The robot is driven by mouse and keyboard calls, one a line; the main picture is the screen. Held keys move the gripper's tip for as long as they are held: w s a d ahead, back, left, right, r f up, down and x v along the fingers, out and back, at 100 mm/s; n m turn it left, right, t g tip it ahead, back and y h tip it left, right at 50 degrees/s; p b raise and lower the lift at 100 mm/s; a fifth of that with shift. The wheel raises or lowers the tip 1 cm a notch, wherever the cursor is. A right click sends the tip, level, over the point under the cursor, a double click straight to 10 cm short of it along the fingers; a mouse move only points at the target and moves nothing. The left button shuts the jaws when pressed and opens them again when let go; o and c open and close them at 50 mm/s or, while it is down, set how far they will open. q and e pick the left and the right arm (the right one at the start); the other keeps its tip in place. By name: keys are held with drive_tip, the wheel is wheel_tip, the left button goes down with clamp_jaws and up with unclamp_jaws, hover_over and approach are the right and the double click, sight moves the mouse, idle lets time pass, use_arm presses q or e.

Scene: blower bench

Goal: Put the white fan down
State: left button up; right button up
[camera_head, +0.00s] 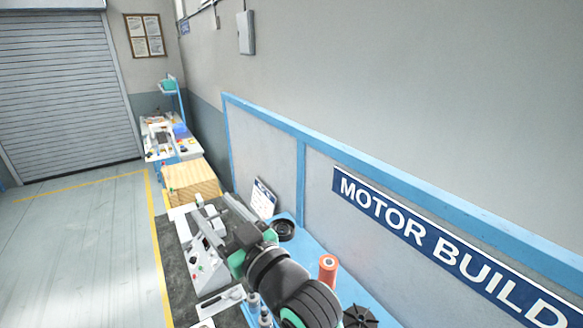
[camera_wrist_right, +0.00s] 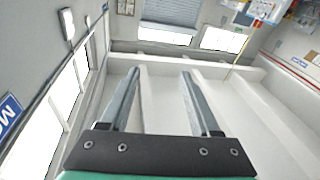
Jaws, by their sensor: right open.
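My right gripper (camera_head: 213,198) reaches away from me over the bench in the head view. In the right wrist view my right gripper (camera_wrist_right: 161,72) has its two grey fingers wide apart with nothing between them. I cannot make out a white fan in either view. My right arm hides part of the bench. A black finned fan wheel (camera_head: 360,317) shows at the bottom edge of the head view, right of my arm. My left gripper is in neither view.
A white control box (camera_head: 206,268) stands left of my arm. A black round dish (camera_head: 284,228), an orange-red cylinder (camera_head: 328,267) and a white sign (camera_head: 263,198) are to its right. A wooden surface (camera_head: 191,181) lies beyond. The blue-framed panel bounds the right; open floor lies left.

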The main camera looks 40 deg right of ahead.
drive_tip(key=s+r+t+y, duration=0.1)
drive_tip(key=s+r+t, duration=0.7)
drive_tip(key=s+r, duration=1.1)
wheel_tip(320, 180, up, 3)
drive_tip(key=shift+s+r+m, duration=0.1)
drive_tip(key=shift+s+m, duration=0.25)
drive_tip(key=shift+m, duration=0.05)
drive_tip(key=shift+d, duration=0.1)
